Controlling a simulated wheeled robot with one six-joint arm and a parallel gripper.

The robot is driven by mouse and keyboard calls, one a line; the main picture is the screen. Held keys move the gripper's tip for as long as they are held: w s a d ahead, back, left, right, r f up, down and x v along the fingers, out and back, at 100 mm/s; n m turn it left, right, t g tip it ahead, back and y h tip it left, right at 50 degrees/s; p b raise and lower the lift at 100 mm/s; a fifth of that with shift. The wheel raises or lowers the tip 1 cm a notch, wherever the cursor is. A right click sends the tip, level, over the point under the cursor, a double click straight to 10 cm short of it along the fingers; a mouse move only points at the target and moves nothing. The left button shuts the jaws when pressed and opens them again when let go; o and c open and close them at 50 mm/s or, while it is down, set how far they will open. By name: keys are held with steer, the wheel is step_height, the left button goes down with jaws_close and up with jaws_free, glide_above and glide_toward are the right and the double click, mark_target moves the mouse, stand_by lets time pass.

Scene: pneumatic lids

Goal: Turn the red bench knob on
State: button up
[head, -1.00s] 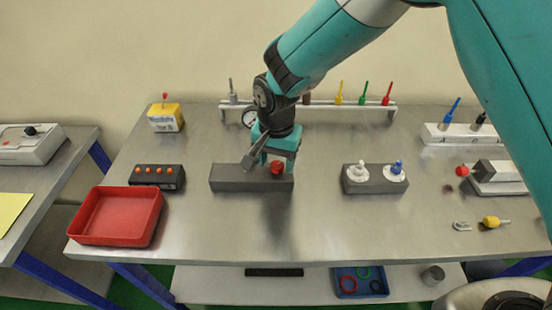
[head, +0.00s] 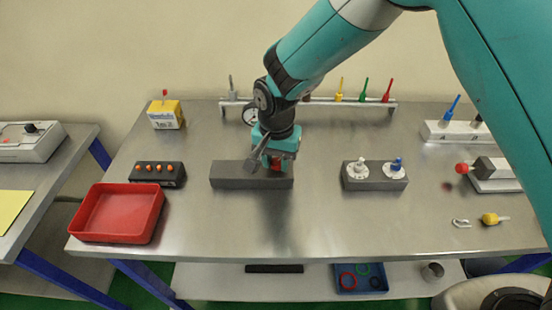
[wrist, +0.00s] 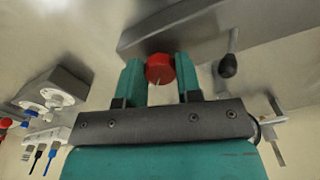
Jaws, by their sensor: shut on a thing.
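The red bench knob (wrist: 159,69) sits on a dark grey box (head: 230,176) at the middle of the bench. In the wrist view it is between the two teal fingers of my gripper (wrist: 159,78), which is shut on it. A pale pointer line shows on the knob's face. In the head view my gripper (head: 276,160) is down at the right half of the box and hides most of the knob. A lever with a black ball end (wrist: 228,66) stands on the same box, close beside one finger.
Right of the box stands another grey box (head: 376,185) with a white and a blue knob. To the left are a black box with orange buttons (head: 157,175) and a red tray (head: 118,213). A rack (head: 310,104) with coloured pegs stands behind. The front middle of the bench is clear.

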mark_target(278, 162)
steer(key=n, duration=0.4)
steer(key=shift+d, duration=0.1)
steer(key=n+b, duration=0.1)
steer(key=n, duration=0.3)
steer(key=shift+n, duration=0.4)
steer(key=n, duration=0.4)
steer(key=shift+w+d+n, duration=0.1)
steer(key=shift+n, duration=2.2)
steer(key=shift+w, duration=0.1)
steer(key=o, duration=0.9)
steer(key=shift+o, duration=0.2)
step_height(278, 162, up, 18)
steer(key=b, duration=0.2)
steer(key=shift+f+b, duration=0.25)
steer(key=shift+b, duration=0.15)
